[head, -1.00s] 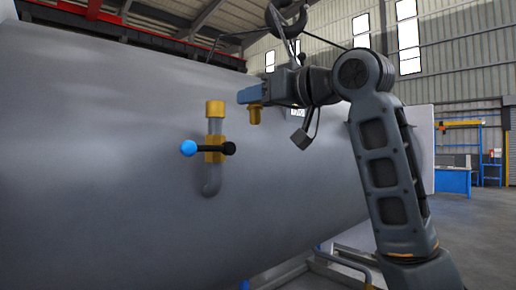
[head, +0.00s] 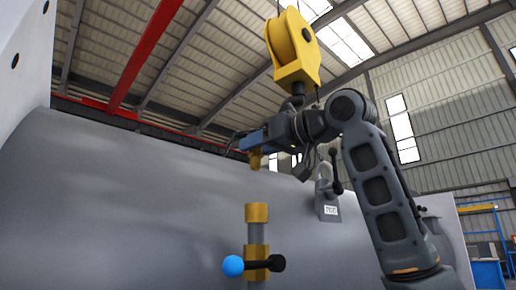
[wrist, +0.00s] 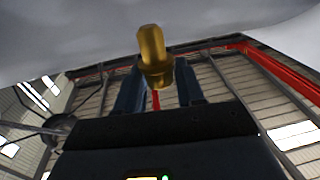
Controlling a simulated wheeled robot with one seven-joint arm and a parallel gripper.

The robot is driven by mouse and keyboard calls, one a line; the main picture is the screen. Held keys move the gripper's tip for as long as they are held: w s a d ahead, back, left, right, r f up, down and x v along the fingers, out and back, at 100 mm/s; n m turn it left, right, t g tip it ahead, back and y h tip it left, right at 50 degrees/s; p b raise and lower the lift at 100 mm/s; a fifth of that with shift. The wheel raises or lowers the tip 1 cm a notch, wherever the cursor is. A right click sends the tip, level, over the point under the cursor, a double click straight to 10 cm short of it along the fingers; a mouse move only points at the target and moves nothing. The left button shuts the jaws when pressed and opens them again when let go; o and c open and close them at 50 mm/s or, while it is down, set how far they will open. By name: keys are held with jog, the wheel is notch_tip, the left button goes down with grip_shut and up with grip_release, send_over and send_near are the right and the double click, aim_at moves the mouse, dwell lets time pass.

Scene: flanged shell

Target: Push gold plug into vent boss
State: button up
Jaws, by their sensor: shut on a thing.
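The gold plug (head: 255,160) is held in my gripper (head: 252,143), which is shut on it. In the head view the plug points down from the blue jaws. The wrist view also shows the plug (wrist: 153,55) between the two jaw fingers (wrist: 158,88). The likely vent boss is the gold-topped upright pipe (head: 257,213) on the grey shell, below the plug and apart from it. Its top opening cannot be seen. A valve with a black lever and blue ball (head: 233,266) sits lower on this pipe.
The large grey shell (head: 120,190) fills the lower left. A yellow hook block (head: 293,48) hangs above my arm. A grey fitting with a small label and black handle (head: 327,196) stands on the shell to the right of the pipe.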

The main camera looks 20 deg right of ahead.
aim_at(259, 169)
jog(key=shift+s+f, duration=0.1)
jog(key=shift+f+b, duration=1.8)
jog(key=shift+f, duration=0.95)
jog(key=shift+p, duration=0.4)
jog(key=shift+f+b, duration=1.2)
jog(key=shift+f, duration=0.85)
jog(key=o, duration=1.1)
jog(key=shift+s+d, duration=0.1)
jog(key=shift+b+v, duration=0.95)
jog(key=shift+v, duration=2.9)
